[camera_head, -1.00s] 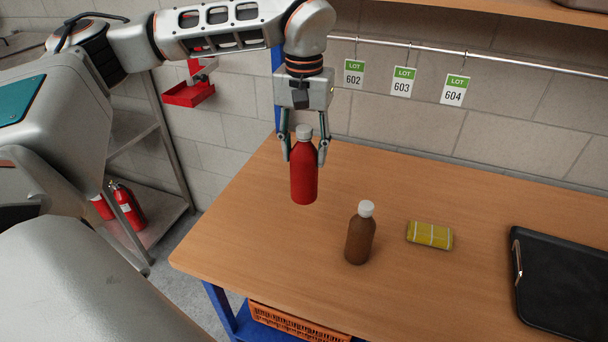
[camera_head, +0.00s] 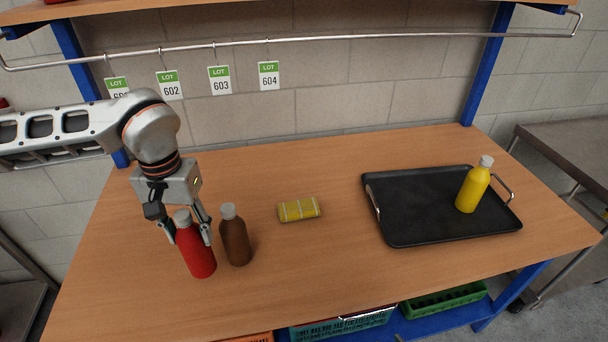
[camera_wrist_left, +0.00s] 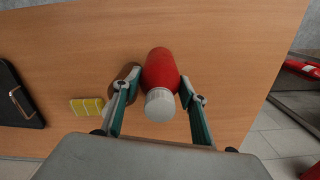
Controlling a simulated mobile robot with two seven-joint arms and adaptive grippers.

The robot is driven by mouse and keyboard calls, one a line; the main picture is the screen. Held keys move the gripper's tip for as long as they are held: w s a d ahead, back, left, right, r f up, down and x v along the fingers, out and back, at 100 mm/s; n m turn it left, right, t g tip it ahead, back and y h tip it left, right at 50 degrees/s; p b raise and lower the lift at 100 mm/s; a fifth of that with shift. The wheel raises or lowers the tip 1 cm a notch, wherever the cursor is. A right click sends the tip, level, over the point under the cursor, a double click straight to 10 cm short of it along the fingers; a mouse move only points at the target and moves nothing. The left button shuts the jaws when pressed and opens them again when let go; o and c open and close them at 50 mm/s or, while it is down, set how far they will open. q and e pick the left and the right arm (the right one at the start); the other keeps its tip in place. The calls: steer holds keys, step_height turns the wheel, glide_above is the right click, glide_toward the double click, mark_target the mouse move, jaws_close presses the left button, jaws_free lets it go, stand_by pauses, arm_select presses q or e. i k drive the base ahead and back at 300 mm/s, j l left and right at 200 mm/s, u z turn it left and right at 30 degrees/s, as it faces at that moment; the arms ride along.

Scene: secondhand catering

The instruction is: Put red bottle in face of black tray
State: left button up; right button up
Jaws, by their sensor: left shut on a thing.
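The red bottle (camera_head: 197,254) with a grey-white cap is between the fingers of my left gripper (camera_head: 188,233), left of the brown bottle. My left gripper is shut on it near its upper part. In the left wrist view the red bottle (camera_wrist_left: 160,72) shows between the two fingers (camera_wrist_left: 160,100). I cannot tell whether its base touches the table. The black tray (camera_head: 415,225) lies on the right part of the table, with metal handles at its ends. A yellow bottle (camera_head: 473,187) stands on its right part. My right gripper is not in view.
A brown bottle (camera_head: 236,240) stands close to the right of the red one. A yellow patterned packet (camera_head: 299,209) lies between it and the tray. The wooden table (camera_head: 320,265) is clear in front of the tray. A rail with lot tags (camera_head: 220,80) runs along the back.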

mark_target(412, 205)
steer(key=l+z, duration=0.1)
steer(key=l, duration=0.25)
steer(key=k+l, duration=0.1)
steer(key=l, duration=0.2)
steer(key=l+z, duration=0.1)
steer(key=l, duration=0.3)
steer(key=i+l+z, duration=0.1)
steer(key=l, duration=0.3)
steer(key=i+l+z, duration=0.3)
steer(key=i+l, duration=0.25)
steer(key=i, duration=0.15)
